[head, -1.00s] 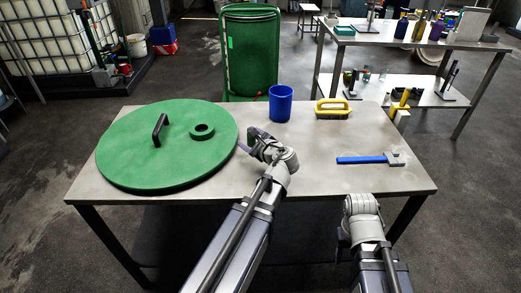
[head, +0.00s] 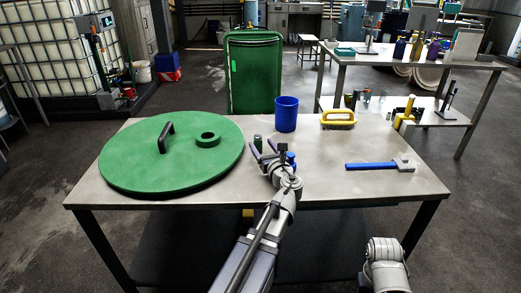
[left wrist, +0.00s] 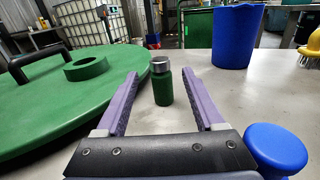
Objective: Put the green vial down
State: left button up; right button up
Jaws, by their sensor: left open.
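The green vial (head: 258,141) with a grey cap stands upright on the table (head: 330,188), to the right of the large green lid. In the left wrist view the green vial (left wrist: 162,88) stands between and a little beyond the two purple fingers, with clear gaps on both sides. My left gripper (head: 266,151) is open, and it also shows in the left wrist view (left wrist: 160,90). Only the end of my right arm shows at the lower right of the head view; its gripper is out of sight.
The round green lid (head: 125,165) with a black handle fills the table's left side. A blue cup (head: 286,115) stands behind the gripper. A round blue-topped thing (left wrist: 275,148) is close on the gripper's right. A yellow brush (head: 338,119) and blue-handled tool (head: 372,166) lie at right.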

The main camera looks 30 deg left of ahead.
aim_at(257, 135)
pick_arm(q)
jog(key=shift+r+p+x, duration=0.15)
jog(key=shift+p+x, duration=0.05)
jog(key=shift+x, duration=1.75)
jog(key=shift+r+p+x, duration=0.15)
jog(key=shift+x, duration=1.85)
grip_shut()
